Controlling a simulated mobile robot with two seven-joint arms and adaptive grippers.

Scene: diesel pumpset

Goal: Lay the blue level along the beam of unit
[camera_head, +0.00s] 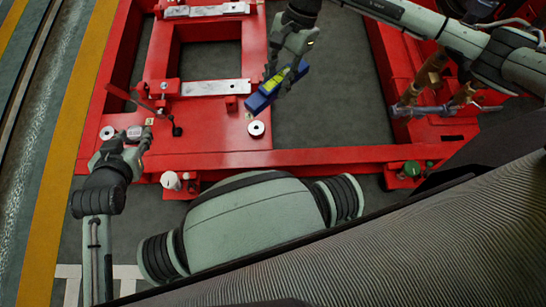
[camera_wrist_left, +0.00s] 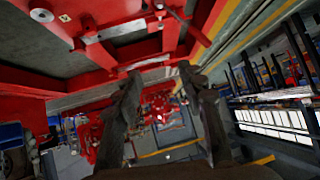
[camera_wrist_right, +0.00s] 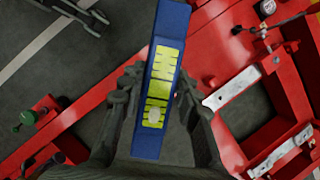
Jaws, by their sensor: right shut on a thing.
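The blue level (camera_head: 262,101) has yellow-green markings on its face. My right gripper (camera_head: 281,76) is shut on it and holds it tilted, over the inner edge of the red frame (camera_head: 330,156). In the right wrist view the level (camera_wrist_right: 165,60) runs lengthwise between the two fingers (camera_wrist_right: 158,95), its far end sticking out beyond them. I cannot tell whether its lower end touches the frame. My left gripper (camera_head: 141,140) is over the frame's near-left corner; in the left wrist view its fingers (camera_wrist_left: 165,90) are apart with nothing between them.
Bright metal plates (camera_head: 215,87) lie across the red frame's cross members. A thin red rod with a black knob (camera_head: 177,131) stands near my left gripper. A white-topped cylinder (camera_head: 171,181) and a green-capped part (camera_head: 412,168) sit along the near beam. Grey floor shows inside the frame.

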